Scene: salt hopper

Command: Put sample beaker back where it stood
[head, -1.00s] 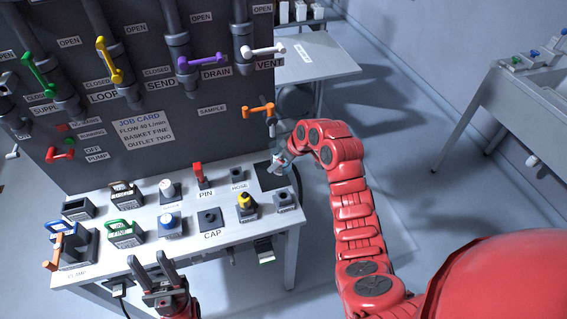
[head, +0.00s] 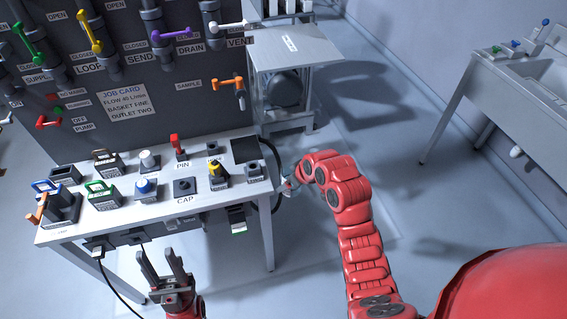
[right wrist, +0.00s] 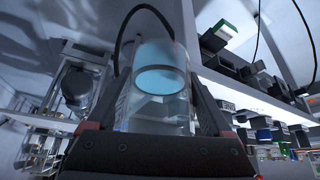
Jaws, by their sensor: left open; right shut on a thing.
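The sample beaker (right wrist: 160,100) is a clear glass cylinder with a light blue disc of liquid showing in the right wrist view. My right gripper (head: 290,184) is shut on it, just off the right end of the bench; there the beaker is small and mostly hidden by the gripper. A dark square pad (head: 245,150) lies bare on the bench's back right corner, below the orange SAMPLE valve handle (head: 227,83). My left gripper (head: 159,256) is open and empty in front of the bench.
The white bench (head: 140,215) carries several fixtures, including a red pin (head: 176,146) and a yellow-topped part (head: 217,170). A black hose (head: 272,155) curves round the bench's right end. A grey side table (head: 300,55) stands behind. The floor on the right is clear.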

